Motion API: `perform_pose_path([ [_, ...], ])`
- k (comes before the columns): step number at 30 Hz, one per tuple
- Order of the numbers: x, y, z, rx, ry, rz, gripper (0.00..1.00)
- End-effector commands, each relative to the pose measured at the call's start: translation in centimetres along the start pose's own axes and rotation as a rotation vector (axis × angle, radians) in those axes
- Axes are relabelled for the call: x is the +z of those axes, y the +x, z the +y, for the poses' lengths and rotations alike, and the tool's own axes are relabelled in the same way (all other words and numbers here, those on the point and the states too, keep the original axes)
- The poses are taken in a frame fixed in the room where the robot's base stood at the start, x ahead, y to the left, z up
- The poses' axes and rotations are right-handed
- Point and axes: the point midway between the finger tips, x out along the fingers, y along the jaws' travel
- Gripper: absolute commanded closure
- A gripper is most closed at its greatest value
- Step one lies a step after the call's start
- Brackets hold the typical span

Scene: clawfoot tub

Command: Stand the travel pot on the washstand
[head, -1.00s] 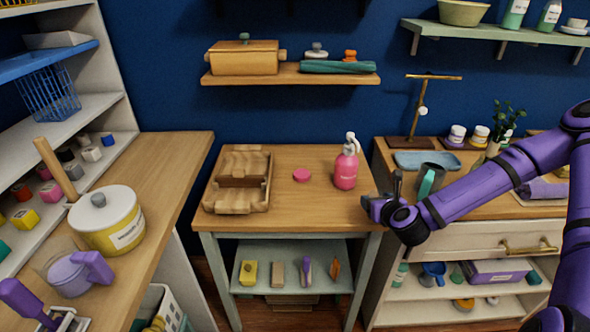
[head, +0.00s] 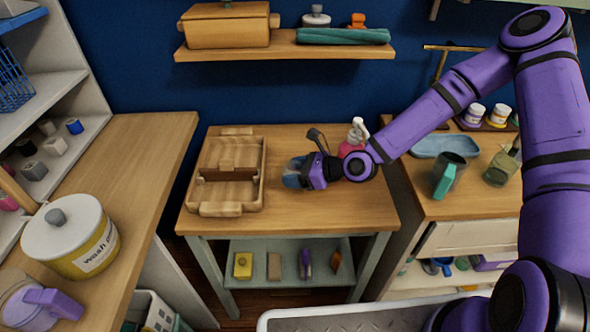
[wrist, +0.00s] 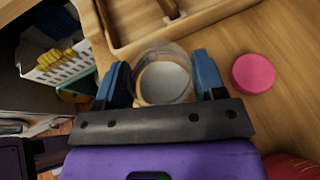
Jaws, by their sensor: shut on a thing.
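A small clear round pot (wrist: 165,84), seemingly the travel pot, sits between the blue fingers of my gripper (wrist: 163,88) in the wrist view. The fingers are shut on its sides. In the head view my gripper (head: 292,174) is over the middle of the wooden-topped stand (head: 335,214), which looks like the washstand, right of a wooden tray. There my fingers and wrist mostly hide the pot. I cannot tell whether its base touches the top.
The wooden tray (head: 206,209) fills the stand's left side. A pink disc (wrist: 253,73) lies right of the pot in the wrist view. A pink pump bottle (head: 352,137) stands behind my wrist. The stand's front strip is clear. A shelf (head: 290,50) hangs above.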

Motion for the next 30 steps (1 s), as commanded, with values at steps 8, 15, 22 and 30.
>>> perform_pose_path([
  [8, -0.5, 0.0, 0.0, -0.002, 0.002, 0.002, 0.65],
  [15, -2.2, 0.7, -0.1, -0.003, 0.002, 0.002, 0.65],
  [22, -4.0, 1.4, -0.1, -0.003, 0.002, 0.002, 0.65],
  [30, -5.2, 2.0, -0.1, -0.004, 0.000, 0.002, 0.65],
])
